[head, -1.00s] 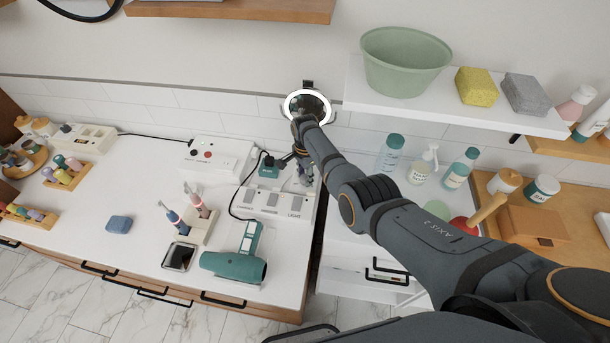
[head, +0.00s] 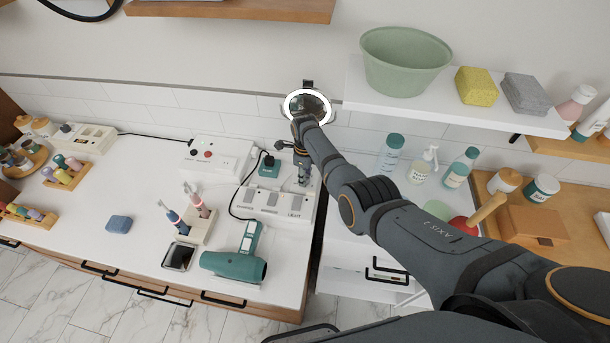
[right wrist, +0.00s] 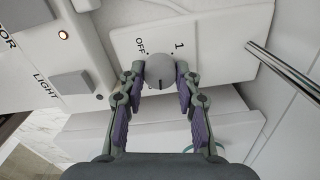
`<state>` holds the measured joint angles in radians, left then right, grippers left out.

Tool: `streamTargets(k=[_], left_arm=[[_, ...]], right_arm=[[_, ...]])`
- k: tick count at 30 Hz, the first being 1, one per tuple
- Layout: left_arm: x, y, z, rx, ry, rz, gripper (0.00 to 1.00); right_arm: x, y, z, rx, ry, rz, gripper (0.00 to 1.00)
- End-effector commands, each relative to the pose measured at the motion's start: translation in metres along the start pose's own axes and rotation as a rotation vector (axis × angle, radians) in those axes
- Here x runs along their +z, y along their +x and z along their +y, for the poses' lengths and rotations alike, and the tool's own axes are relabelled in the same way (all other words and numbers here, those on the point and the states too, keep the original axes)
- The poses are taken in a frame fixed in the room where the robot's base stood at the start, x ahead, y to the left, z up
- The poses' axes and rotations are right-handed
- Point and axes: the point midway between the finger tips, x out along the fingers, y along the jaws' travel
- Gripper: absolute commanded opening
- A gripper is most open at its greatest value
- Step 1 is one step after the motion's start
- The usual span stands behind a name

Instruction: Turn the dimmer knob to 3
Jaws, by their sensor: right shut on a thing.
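The grey round dimmer knob (right wrist: 160,70) shows in the right wrist view on a white dial plate (right wrist: 212,40). The plate carries the marks OFF and 1 beyond the knob; other marks are hidden or out of view. A dark line on the knob points toward the bottom of the picture, away from OFF and 1. My right gripper (right wrist: 160,82) is shut on the knob, a finger on each side. In the head view my right gripper (head: 303,178) reaches down to the right end of the white switch box and hides the knob. My left gripper is not in view.
The switch box (head: 262,210) has several grey switches, one labelled LIGHT (right wrist: 72,83). A shelf (head: 470,105) with a green tub (head: 403,60) overhangs at right.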

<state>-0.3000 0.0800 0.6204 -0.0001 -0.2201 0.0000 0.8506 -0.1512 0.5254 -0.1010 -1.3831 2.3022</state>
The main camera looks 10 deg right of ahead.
Motion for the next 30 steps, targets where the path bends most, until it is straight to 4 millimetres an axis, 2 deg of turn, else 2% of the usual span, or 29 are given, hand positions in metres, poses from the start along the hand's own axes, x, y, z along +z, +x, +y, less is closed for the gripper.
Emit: streamTargets(k=[6,15,30], left_arm=[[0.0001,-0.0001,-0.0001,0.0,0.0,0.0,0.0],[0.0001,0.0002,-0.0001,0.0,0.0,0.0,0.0],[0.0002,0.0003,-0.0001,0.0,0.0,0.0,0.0]], right_arm=[[0.0007,-0.0028,-0.0026,-0.007,0.176,-0.003,0.01],[0.0007,-0.0027,-0.0023,-0.007,0.341,-0.003,0.01],[0.0008,-0.0027,-0.0021,-0.006,0.413,-0.004,0.01]])
